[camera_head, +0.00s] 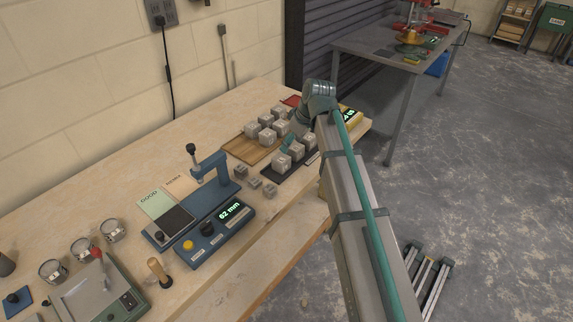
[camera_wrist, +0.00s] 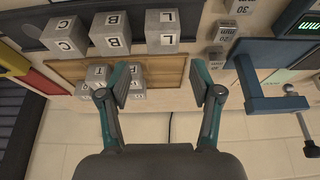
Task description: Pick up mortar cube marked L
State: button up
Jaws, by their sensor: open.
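The mortar cube marked L (camera_wrist: 162,32) is a grey block at the top centre of the wrist view, with the letter on its upper and front faces. It appears to be the nearest cube (camera_head: 282,162) on the dark tray (camera_head: 271,171) in the head view. Beside it in the wrist view stand cubes marked B (camera_wrist: 110,34) and C (camera_wrist: 65,36). My gripper (camera_wrist: 163,85) is open and empty, its fingers spread below the L cube in the picture and apart from it. In the head view my gripper (camera_head: 289,140) is partly hidden by my wrist above the cubes.
A wooden board (camera_head: 236,149) with several grey cubes lies beside the dark tray. A blue device (camera_head: 205,225) with a raised arm and display stands further along the bench.

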aim_at(281, 158)
jog(key=p+x, duration=0.1)
jog(key=x, duration=0.3)
jog(key=shift+a+f, duration=0.25)
jog(key=shift+f, duration=0.1)
jog(key=shift+p+x, duration=1)
jog(key=shift+x, duration=1.7)
jog(key=shift+a, duration=0.15)
grip_shut()
jog(key=shift+r, duration=0.2)
